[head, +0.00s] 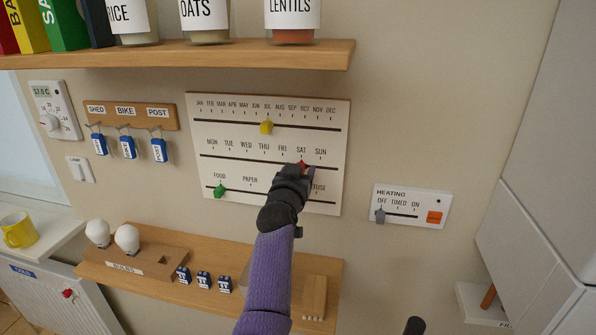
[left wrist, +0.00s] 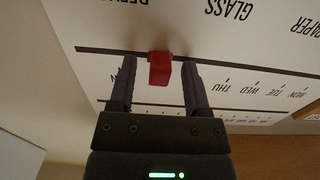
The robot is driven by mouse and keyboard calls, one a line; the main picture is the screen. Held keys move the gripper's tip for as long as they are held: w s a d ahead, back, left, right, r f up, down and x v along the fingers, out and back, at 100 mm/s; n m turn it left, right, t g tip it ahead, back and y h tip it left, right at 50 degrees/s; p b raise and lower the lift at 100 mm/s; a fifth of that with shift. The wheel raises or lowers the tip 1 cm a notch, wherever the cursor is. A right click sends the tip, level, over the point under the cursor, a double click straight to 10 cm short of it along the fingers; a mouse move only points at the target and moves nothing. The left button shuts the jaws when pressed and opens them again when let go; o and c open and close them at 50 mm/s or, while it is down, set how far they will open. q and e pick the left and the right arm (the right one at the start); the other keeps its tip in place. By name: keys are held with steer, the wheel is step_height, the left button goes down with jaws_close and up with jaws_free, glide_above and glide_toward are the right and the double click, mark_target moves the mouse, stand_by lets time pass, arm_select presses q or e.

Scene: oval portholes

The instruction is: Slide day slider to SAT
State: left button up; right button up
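The white calendar board (head: 222,165) carries three slider tracks. The day slider's red knob (head: 302,164) shows just under the SAT label (head: 301,149) in the head view, partly hidden by my gripper. My left gripper (head: 299,170) reaches up to it from below. In the left wrist view the red knob (left wrist: 160,68) is between the two fingers of my left gripper (left wrist: 158,82), with a visible gap on each side. A dark rounded tip (head: 415,325) at the bottom edge may be part of my right arm; I cannot tell.
A yellow knob (head: 266,127) is on the month track above, and a green knob (head: 220,191) on the lower track. A heating panel (head: 411,206) is to the right. A shelf with jars (head: 180,55) is above, and a lower shelf (head: 150,285) with bulbs below.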

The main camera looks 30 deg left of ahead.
arm_select(q)
steer(key=shift+s, duration=0.15)
steer(key=v, duration=0.9)
steer(key=shift+s+d, duration=0.15)
steer(key=shift+s, duration=0.15)
